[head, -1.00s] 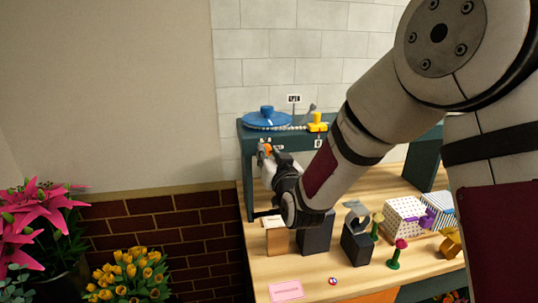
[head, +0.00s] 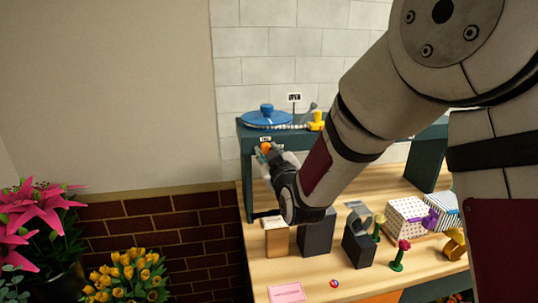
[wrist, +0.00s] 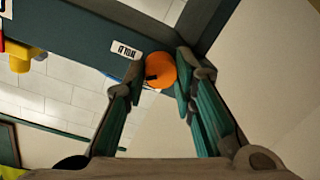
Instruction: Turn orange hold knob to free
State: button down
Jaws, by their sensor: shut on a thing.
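The orange hold knob (wrist: 161,69) is round, with a dark mark near its lower left side in the wrist view. It sits on the dark teal front of the shelf, beside a small white label (wrist: 126,49). In the head view the knob (head: 265,147) shows at the shelf's left end, partly covered by my gripper (head: 270,156). My gripper (wrist: 160,82) is shut on the knob, with one finger on each side of it. Where the left fingertip touches is hard to make out.
A blue disc (head: 267,117) and a yellow piece (head: 317,121) sit on the teal shelf (head: 250,177) above. Below, dark blocks (head: 316,236), a wooden block (head: 277,241) and wrapped boxes (head: 405,216) stand on the wooden table. Open space lies left of the shelf.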

jog(key=n, duration=0.5)
jog(key=shift+s+a+p, duration=0.1)
jog(key=shift+a+p, duration=0.05)
jog(key=shift+p, duration=0.2)
jog(key=n+h+p, duration=0.1)
jog(key=n+p, duration=0.1)
jog(key=n, duration=0.3)
jog(key=shift+n, duration=0.3)
jog(key=c, duration=1.3)
grip_release()
jog(key=v, duration=1.2)
